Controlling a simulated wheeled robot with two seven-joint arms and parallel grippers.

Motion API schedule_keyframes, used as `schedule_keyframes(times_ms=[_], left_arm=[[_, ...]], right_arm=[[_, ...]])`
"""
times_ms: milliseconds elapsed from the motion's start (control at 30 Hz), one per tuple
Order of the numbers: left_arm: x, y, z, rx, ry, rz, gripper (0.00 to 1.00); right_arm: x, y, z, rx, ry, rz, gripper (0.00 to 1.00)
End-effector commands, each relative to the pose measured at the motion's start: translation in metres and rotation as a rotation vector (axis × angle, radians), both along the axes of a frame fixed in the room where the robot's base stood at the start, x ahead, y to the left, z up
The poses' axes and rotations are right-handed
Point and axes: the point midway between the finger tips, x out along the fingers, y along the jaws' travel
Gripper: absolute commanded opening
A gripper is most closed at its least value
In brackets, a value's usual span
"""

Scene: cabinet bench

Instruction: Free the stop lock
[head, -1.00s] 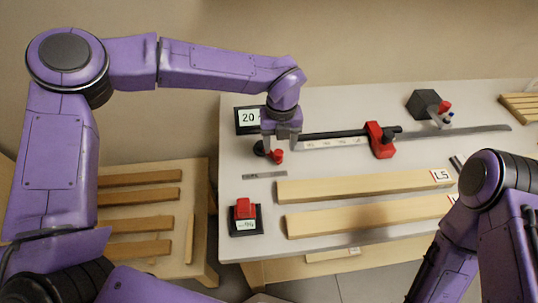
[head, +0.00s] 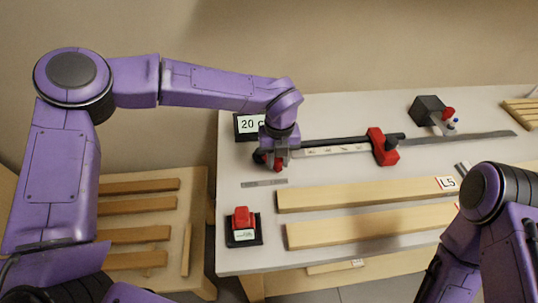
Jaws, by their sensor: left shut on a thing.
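My left gripper (head: 277,158) is at the left end of a long rail with a ruler strip (head: 335,150). It points down and is shut on a small red part there, most likely the stop lock (head: 279,166), which is largely hidden by the fingers. A red stop block (head: 382,147) with a black knob sits farther right on the rail. A display reading "20" (head: 248,126) stands behind the gripper, partly covered by it. My right arm shows at the lower right; its gripper is out of view.
A red button on a black base (head: 243,227) stands at the front left. Two light boards (head: 365,194) lie in front of the rail. A black box with a red knob (head: 428,110) stands at the back. A side table (head: 200,200) at left holds several wood strips.

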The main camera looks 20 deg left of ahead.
Motion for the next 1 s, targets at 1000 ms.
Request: schedule_keyframes(times_ms=[1000], left_arm=[[-0.023,0.028,0.001,0.0,0.0,0.002,0.21]], right_arm=[[0.0,0.0,0.005,0.0,0.0,0.0,0.43]])
